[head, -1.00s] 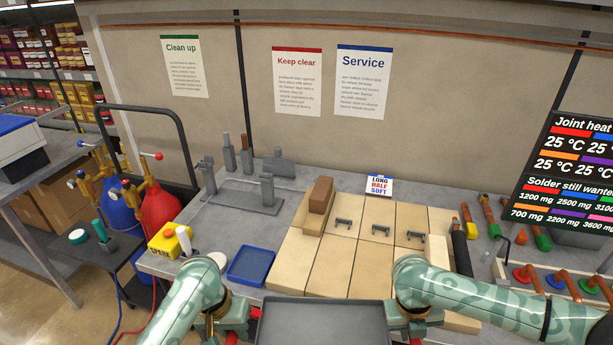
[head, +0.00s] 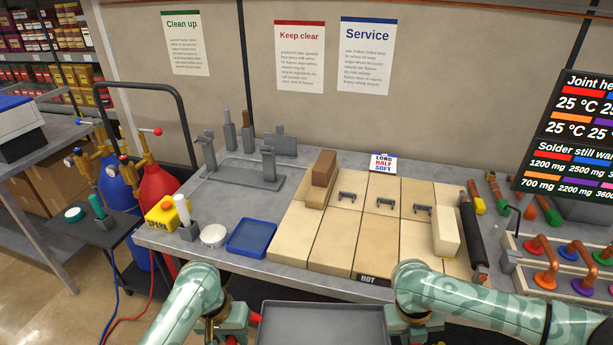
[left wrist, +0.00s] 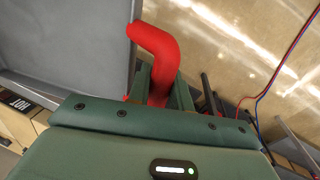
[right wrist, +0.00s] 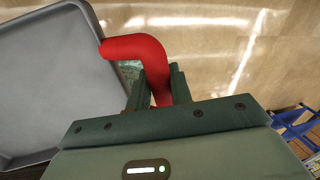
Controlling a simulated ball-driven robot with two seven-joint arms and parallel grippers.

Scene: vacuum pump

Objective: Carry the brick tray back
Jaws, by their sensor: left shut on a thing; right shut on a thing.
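The grey brick tray (head: 322,304) is level at the bottom of the head view, in front of the bench; the part in view is empty. My left gripper (head: 243,318) is shut on the tray's red left handle, which shows in the left wrist view (left wrist: 160,50) beside the tray wall (left wrist: 131,45). My right gripper (head: 418,328) is shut on the right handle, seen as a bent red bar in the right wrist view (right wrist: 140,48). The tray's near edge is cut off in the head view.
The bench (head: 210,250) ahead has pale brick slabs, a brown brick (head: 324,168), a cream block (head: 446,232) and a blue tray (head: 251,238). Gas bottles (head: 155,190) and a small side table (head: 100,235) stand left. Floor shows below both handles.

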